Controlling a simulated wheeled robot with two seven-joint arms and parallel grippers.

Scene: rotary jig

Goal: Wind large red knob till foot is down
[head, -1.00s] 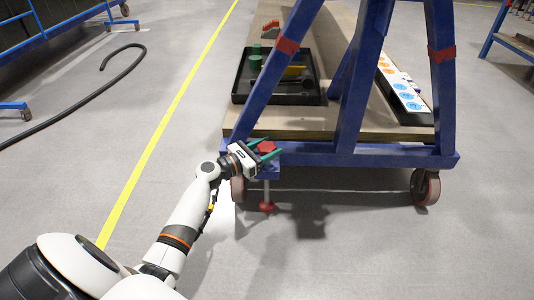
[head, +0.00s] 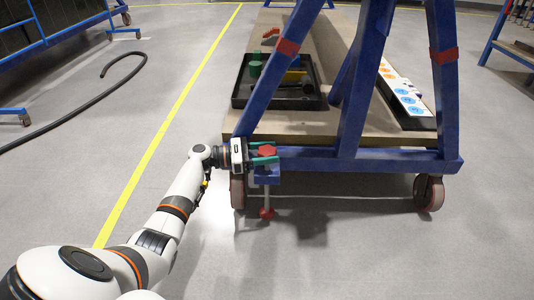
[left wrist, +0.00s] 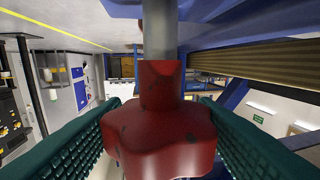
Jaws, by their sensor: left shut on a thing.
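The large red knob (head: 267,151) sits on top of the blue bracket at the cart's front left corner. My left gripper (head: 265,152) comes in from the left and is shut on it. In the left wrist view the lobed red knob (left wrist: 165,135) lies between the two green ribbed fingers, with a grey shaft (left wrist: 158,40) running from it. Below the bracket, a thin spindle carries the red foot (head: 266,213), close to the floor; I cannot tell whether it touches. My right gripper is not in view.
The blue cart frame (head: 350,160) stands on caster wheels, one (head: 238,191) close beside the spindle. A black tray (head: 278,103) and a white panel with coloured discs (head: 405,95) lie on its deck. The floor at the left, with its yellow line (head: 165,130), is clear near my arm.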

